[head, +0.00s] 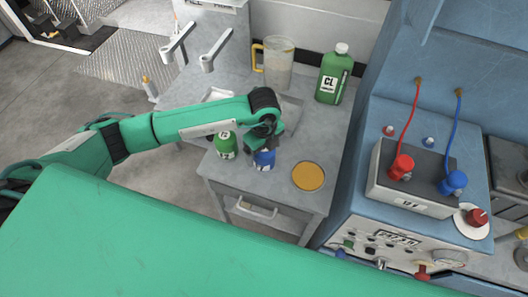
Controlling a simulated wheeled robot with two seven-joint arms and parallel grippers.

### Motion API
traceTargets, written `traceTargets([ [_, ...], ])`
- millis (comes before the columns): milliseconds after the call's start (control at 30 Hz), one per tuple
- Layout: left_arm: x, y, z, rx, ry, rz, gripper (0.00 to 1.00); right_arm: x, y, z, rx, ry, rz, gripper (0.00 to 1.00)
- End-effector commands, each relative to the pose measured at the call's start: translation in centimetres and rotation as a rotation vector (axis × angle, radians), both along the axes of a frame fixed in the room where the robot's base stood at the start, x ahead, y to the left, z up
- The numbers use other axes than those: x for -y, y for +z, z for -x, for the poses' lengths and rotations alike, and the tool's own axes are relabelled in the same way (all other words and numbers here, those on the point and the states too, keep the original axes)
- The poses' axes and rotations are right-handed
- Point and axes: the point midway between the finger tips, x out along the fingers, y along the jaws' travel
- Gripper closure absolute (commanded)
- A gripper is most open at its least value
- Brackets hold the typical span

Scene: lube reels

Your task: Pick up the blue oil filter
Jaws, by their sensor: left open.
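The blue oil filter (264,160) stands upright on the grey bench top (232,178), near its front edge. My left gripper (267,140) is at the end of the green arm, directly above or around the top of the filter. The wrist hides the fingers and the filter's upper part, so I cannot tell whether they touch it. The gripper is open. My right gripper is not in the head view.
A green filter (226,145) stands close to the left of the blue one. A round orange lid-like disc (308,176) lies to the right. A clear jug (279,64) and a green bottle (335,75) stand behind. A blue machine (362,195) borders the bench on the right.

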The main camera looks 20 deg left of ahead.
Motion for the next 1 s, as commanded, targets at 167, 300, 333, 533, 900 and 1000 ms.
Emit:
traceTargets([
  [167,0.0,-0.5,0.0,0.001,0.000,-0.001,0.13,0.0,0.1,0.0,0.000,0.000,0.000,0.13],
  [300,0.0,-0.5,0.0,0.001,0.000,-0.001,0.18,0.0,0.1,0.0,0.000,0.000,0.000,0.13],
  [333,0.0,-0.5,0.0,0.001,0.000,-0.001,0.24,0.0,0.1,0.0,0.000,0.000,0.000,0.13],
  [533,0.0,-0.5,0.0,0.001,0.000,-0.001,0.64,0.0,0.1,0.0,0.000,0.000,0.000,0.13],
  [900,0.0,0.0,-0.1,0.002,0.000,0.001,0.70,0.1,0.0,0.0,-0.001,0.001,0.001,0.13],
  [1000,0.0,0.7,-0.1,0.003,0.000,0.002,0.70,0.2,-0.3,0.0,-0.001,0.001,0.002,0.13],
])
